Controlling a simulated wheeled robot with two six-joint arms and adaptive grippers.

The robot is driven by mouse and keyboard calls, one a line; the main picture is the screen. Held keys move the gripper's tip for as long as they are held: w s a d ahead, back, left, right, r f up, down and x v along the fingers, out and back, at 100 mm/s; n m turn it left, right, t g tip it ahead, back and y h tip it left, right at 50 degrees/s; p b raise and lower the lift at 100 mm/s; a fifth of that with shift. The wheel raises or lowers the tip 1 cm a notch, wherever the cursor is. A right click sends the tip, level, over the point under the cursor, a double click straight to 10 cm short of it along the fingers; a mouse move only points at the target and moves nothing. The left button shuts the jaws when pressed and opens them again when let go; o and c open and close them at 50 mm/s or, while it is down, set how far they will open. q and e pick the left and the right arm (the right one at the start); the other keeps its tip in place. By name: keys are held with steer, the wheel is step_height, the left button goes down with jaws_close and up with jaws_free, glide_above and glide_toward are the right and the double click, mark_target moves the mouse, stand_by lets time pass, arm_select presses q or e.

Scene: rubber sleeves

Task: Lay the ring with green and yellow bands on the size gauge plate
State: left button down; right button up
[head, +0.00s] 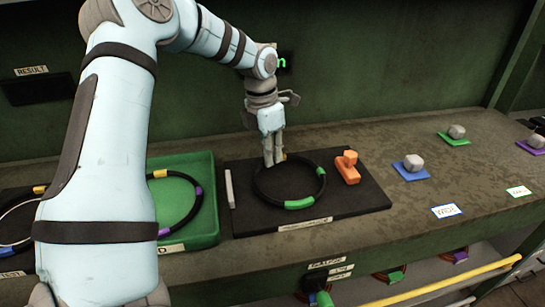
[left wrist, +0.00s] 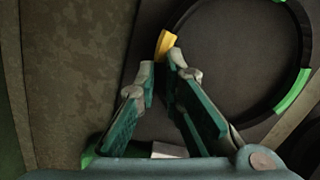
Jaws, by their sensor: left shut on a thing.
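The black ring with green and yellow bands (head: 300,203) is over the black size gauge plate (head: 350,203), level and close to its surface. I cannot tell whether it touches all round. Two green bands show in the head view. In the left wrist view a yellow band (left wrist: 165,43) is at the fingertips, and green bands (left wrist: 292,92) lie at the right. My left gripper (head: 273,163) points down at the ring's far left side and is shut on it; the fingertips show in the left wrist view (left wrist: 168,62). My right gripper is not in view.
An orange block (head: 347,167) and a pale bar (head: 229,188) are on the plate. A green tray (head: 205,232) at left holds a ring with yellow and purple bands. Grey knobs on blue (head: 411,168), green and purple pads stand at right. A yellow rail (head: 440,283) runs below the bench.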

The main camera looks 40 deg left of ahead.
arm_select(q)
steer(key=shift+f, duration=0.3)
steer(key=c, duration=1.7)
jaws_free()
steer(key=shift+r, duration=0.1)
steer(key=shift+r+p, duration=0.3)
steer(key=shift+p, duration=0.05)
steer(key=r, duration=0.5)
steer(key=shift+s+a+r+p, duration=0.15)
steer(key=shift+s+r+p, duration=0.1)
steer(key=shift+r+p, duration=0.15)
steer(key=r+p, duration=0.1)
steer(key=r, duration=0.3)
steer(key=s+r+p, duration=0.1)
steer(key=shift+a+r+p, duration=0.1)
steer(key=shift+r+p, duration=0.25)
steer(key=shift+r, duration=0.05)
